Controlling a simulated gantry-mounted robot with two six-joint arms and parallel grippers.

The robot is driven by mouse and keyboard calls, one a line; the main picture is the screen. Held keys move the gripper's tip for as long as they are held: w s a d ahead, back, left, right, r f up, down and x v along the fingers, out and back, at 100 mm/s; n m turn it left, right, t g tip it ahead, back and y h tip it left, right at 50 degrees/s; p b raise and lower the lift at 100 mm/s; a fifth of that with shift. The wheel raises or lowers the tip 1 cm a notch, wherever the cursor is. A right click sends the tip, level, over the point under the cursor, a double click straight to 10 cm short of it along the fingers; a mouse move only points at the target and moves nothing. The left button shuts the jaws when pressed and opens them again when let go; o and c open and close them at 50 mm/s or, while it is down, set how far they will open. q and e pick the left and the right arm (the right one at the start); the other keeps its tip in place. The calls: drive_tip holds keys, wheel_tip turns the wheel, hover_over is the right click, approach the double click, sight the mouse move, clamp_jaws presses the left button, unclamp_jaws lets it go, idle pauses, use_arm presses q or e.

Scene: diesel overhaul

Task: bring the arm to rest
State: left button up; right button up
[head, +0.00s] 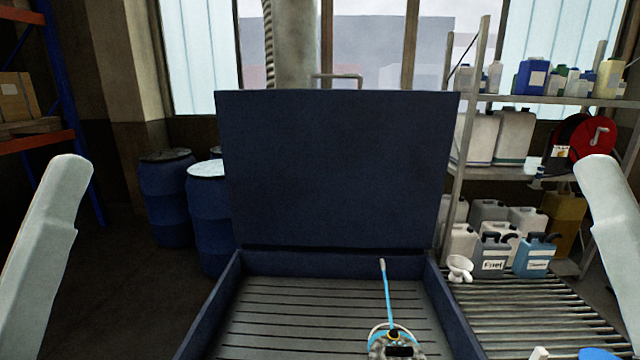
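A pale grey link of my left arm (45,240) stands at the left edge of the head view. A matching link of my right arm (615,235) stands at the right edge. Both links slant up and have rounded upper ends. They are clear of the objects around them. Neither gripper shows in this view, so I cannot see their fingers or whether they hold anything.
A dark blue parts washer has its lid (335,170) raised and a slatted basin (290,305). A blue rod (388,300) rises from a round item (395,345). A roller conveyor (520,310) and shelves (550,100) stand right; blue drums (207,220) stand left.

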wheel_tip(320, 180, up, 33)
drive_tip(key=p, duration=2.9)
drive_tip(key=shift+p, duration=0.4)
